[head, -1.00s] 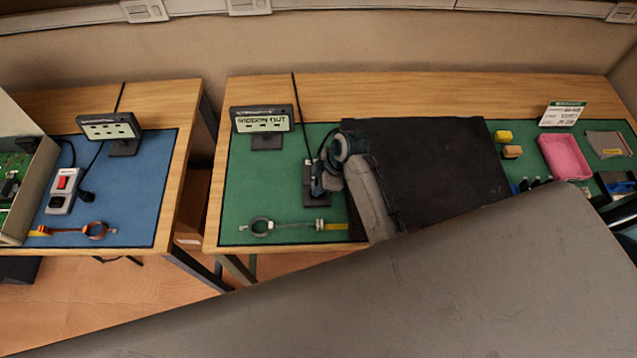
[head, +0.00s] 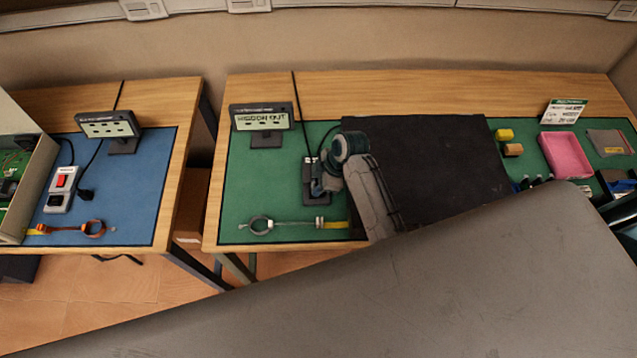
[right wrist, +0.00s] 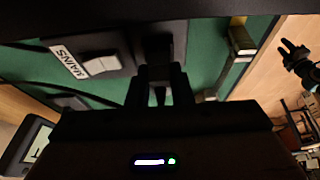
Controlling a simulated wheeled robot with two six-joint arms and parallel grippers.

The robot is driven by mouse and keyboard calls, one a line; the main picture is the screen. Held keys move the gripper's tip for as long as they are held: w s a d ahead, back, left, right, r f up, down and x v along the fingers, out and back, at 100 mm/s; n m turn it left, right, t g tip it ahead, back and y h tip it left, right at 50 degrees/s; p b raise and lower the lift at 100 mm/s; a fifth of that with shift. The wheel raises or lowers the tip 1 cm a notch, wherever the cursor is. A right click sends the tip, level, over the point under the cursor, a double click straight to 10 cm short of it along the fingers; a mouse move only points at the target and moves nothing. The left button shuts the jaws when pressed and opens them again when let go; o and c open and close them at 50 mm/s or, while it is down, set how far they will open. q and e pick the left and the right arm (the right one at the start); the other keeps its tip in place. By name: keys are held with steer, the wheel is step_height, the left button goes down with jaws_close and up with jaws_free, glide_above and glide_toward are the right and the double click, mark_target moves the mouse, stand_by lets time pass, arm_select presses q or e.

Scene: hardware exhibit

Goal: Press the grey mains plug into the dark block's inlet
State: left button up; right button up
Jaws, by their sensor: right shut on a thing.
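The dark block (head: 311,196) lies on the green mat, left of the black sheet. In the right wrist view the dark block (right wrist: 118,68) shows a white MAINS label and a pale rocker switch. My right gripper (head: 322,186) comes in from the right and is at the block's right side. In the right wrist view its dark fingers (right wrist: 158,90) are shut, pointing at the block's end. The grey mains plug (head: 331,183) is between them, mostly hidden. The inlet is in shadow, so I cannot tell how far the plug is in. My left gripper is not clearly seen.
A display on a stand (head: 264,125) is behind the block, with a black cable beside it. A ring-ended tool (head: 262,226) lies in front. A black sheet (head: 430,170) and a pink tray (head: 566,155) are to the right. A blue-matted table (head: 130,190) stands left, across a gap.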

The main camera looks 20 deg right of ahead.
steer(key=shift+f, duration=0.4)
steer(key=shift+s, duration=0.1)
steer(key=o, duration=0.7)
steer(key=shift+f, duration=0.1)
steer(key=shift+s, duration=0.1)
steer(key=shift+c, duration=1)
